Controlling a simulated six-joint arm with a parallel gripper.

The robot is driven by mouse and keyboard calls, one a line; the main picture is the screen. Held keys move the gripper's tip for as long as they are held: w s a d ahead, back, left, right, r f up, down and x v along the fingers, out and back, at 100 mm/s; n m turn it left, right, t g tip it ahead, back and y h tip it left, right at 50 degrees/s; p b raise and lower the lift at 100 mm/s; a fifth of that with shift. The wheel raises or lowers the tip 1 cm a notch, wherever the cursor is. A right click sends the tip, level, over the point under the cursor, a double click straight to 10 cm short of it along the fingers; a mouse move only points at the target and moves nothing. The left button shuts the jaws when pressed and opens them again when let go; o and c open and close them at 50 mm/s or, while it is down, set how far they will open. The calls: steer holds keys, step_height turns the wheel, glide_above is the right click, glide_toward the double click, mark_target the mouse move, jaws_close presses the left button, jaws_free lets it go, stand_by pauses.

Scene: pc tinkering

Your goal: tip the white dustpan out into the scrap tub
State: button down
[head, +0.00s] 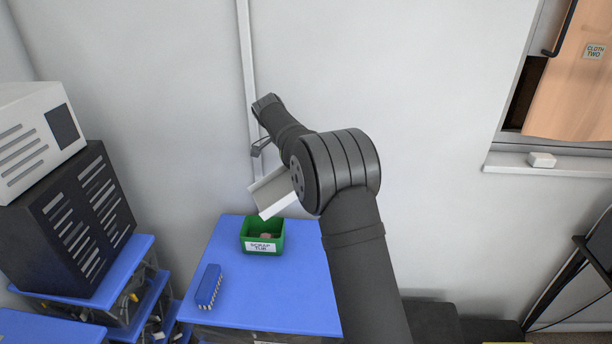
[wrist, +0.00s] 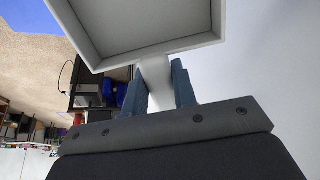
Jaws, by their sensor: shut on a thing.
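The white dustpan (head: 278,192) is in the air above the blue-topped bench in the head view, tilted with its lower edge over the tub. The scrap tub (head: 263,247) is a green box with a white label, standing on the bench, with a small pinkish-brown thing (head: 266,236) inside. My gripper (wrist: 158,88) is shut on the dustpan's handle, with a blue-grey finger on each side in the wrist view. The pan (wrist: 130,28) fills the top of that view, and the part of its floor that shows is bare. My arm hides part of the dustpan in the head view.
A blue chip-like block with pale pins (head: 209,287) lies on the blue bench top (head: 262,298), left of the tub. A dark slotted case (head: 75,222) with a white unit on it stands at left. The wall is close behind.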

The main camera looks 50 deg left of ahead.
mark_target(289, 186)
steer(key=s+a+r+t+h, duration=0.2)
steer(key=s+t, duration=0.6)
steer(key=s, duration=0.1)
steer(key=s+a+r+t+h, duration=0.2)
steer(key=s+a+t+h, duration=0.1)
steer(key=s+t, duration=0.5)
steer(key=shift+s+a+t, duration=0.3)
steer(key=shift+s, duration=0.6)
steer(key=shift+w, duration=0.1)
stand_by(1.1)
